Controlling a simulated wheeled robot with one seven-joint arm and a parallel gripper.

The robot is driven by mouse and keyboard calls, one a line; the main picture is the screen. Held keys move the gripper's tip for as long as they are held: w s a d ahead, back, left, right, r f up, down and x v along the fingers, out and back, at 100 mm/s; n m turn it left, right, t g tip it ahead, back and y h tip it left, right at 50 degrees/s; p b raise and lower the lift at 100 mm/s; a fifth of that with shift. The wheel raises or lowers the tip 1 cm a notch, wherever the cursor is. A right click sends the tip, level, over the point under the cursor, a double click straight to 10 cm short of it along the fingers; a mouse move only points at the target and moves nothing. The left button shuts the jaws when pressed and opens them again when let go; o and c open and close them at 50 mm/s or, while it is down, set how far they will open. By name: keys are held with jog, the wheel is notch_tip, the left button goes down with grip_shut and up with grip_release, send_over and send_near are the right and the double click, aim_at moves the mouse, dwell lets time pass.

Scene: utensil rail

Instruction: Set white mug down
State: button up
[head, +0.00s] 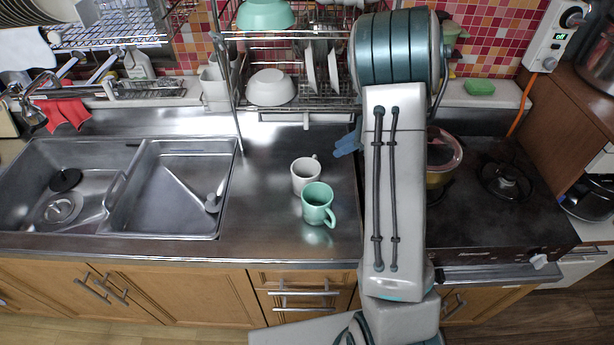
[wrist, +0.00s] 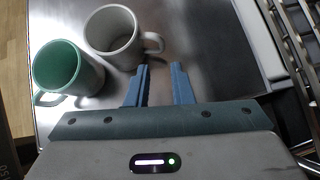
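The white mug (head: 305,175) stands upright on the steel counter (head: 270,215), its handle toward the back right. In the wrist view the white mug (wrist: 112,36) is just beyond my fingers, its handle near the fingertips. A mint green mug (head: 318,204) stands in front of it; it also shows in the wrist view (wrist: 65,70). The two mugs are very close; I cannot tell if they touch. My gripper (wrist: 160,70) is open, with a gap between its two blue fingers and nothing held. In the head view my gripper's blue fingers (head: 347,143) are behind and right of the white mug.
A double sink (head: 130,190) lies to the left. A dish rack (head: 300,60) with bowls and plates stands at the back. A stove (head: 490,215) with a pot (head: 440,160) is to the right. The counter left of the mugs is clear.

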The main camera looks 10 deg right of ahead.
aim_at(308, 174)
jog(key=shift+p+x, duration=0.95)
jog(key=shift+x, duration=3)
jog(key=shift+w, duration=0.2)
jog(key=shift+c, duration=0.3)
grip_shut()
